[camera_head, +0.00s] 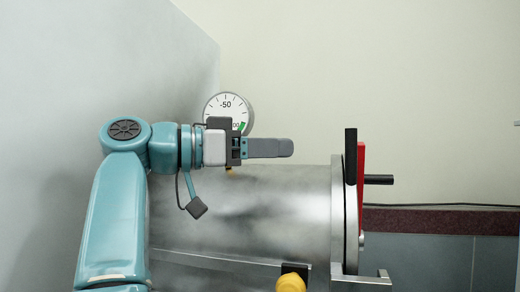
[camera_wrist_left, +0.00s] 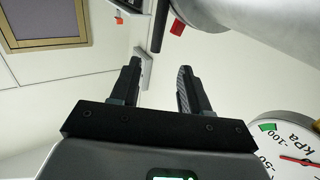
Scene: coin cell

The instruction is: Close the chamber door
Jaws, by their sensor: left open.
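The chamber is a horizontal brushed-metal cylinder (camera_head: 260,205) in the head view, with a flange at its right end. The chamber door (camera_head: 351,215) is at that end, seen nearly edge-on. A red bar (camera_head: 361,190) and a black handle (camera_head: 379,180) stand out from it. I cannot tell whether the door is fully shut. My left gripper (camera_head: 290,148) is above the cylinder, left of the door and apart from it. In the left wrist view its fingers (camera_wrist_left: 158,68) are open and empty. A red piece (camera_wrist_left: 177,27) shows beyond them. My right gripper is not visible.
A round pressure gauge (camera_head: 222,108) stands behind my left wrist; it also shows in the left wrist view (camera_wrist_left: 290,152). A yellow knob (camera_head: 291,283) is at the chamber's lower front. A metal bracket (camera_head: 375,278) juts out below the door. The space right of the handle is open.

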